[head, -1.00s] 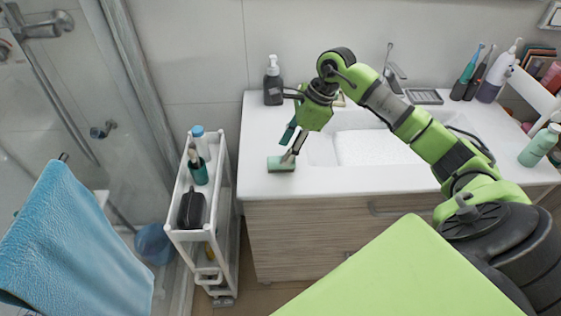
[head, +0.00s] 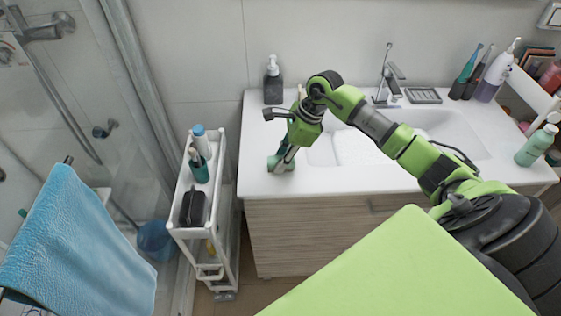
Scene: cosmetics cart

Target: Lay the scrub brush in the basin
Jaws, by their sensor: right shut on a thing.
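The scrub brush (head: 275,164) is a green block at the left end of the white counter, left of the basin. My right gripper (head: 284,158) is over it, pointing down, and is shut on it; the fingers hide part of the brush. I cannot tell whether the brush still touches the counter. The basin (head: 455,135) is a white sunken sink in the counter to the right, partly hidden behind my right arm. My left gripper is not in view.
A dark soap dispenser (head: 273,84) stands behind the gripper. The faucet (head: 388,78) and a soap dish (head: 423,96) are behind the basin. Toothbrushes and bottles crowd the right end. A white cart (head: 218,199) with bottles and a black pouch stands left of the counter.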

